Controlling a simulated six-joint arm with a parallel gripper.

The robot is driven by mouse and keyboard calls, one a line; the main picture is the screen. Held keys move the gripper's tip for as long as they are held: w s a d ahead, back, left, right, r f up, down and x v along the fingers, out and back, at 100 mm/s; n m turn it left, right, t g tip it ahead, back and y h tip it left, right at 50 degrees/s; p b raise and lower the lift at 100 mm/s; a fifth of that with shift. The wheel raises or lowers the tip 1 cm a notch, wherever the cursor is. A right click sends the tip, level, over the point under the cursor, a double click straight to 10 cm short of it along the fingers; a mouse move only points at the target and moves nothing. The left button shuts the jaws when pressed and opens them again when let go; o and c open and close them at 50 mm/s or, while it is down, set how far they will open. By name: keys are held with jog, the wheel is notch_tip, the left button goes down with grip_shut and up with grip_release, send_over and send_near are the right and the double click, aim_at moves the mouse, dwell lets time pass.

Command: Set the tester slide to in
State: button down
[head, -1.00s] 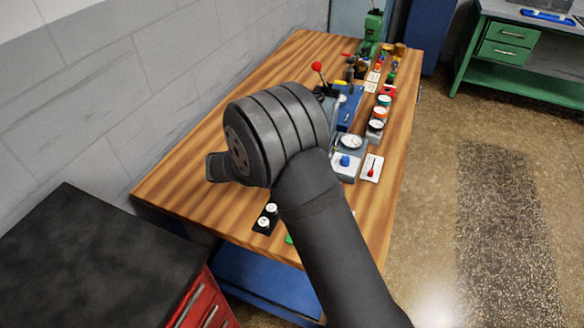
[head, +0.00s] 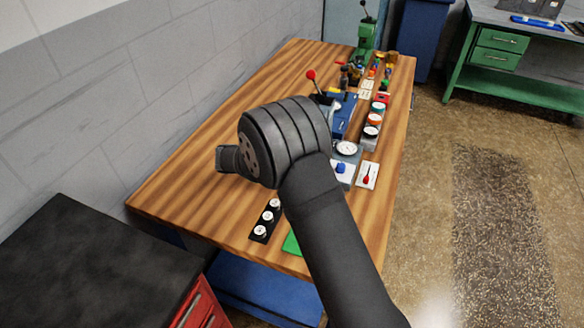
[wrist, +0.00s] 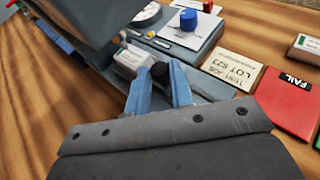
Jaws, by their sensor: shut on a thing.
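In the wrist view my gripper (wrist: 160,78) has its two blue fingers closed around a small black knob (wrist: 160,71). The knob sits beside a small white block (wrist: 132,61) on the grey tester body (wrist: 199,52). I take the knob to be the tester slide's handle; its in or out marks cannot be read. The fingers hide part of the knob and its track. In the head view my arm covers the gripper and the slide. A blue knob (wrist: 188,18) on a white plate stands on the tester, and shows in the head view (head: 341,168).
A card marked LOT 523 (wrist: 233,68) and a red FAIL piece (wrist: 290,103) lie right of the fingers. In the head view, a red-handled switch (head: 367,177), a round gauge (head: 346,149) and a red-ball lever (head: 311,75) stand nearby. The wooden bench's left side (head: 185,180) is clear.

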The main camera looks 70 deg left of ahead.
jog(key=shift+w+a, duration=0.15)
jog(key=c, duration=1.3)
grip_release()
jog(key=v, duration=1.7)
jog(key=shift+r, duration=0.15)
jog(key=x, duration=1.7)
jog(key=shift+f, duration=0.2)
jog(key=shift+s+d, duration=0.25)
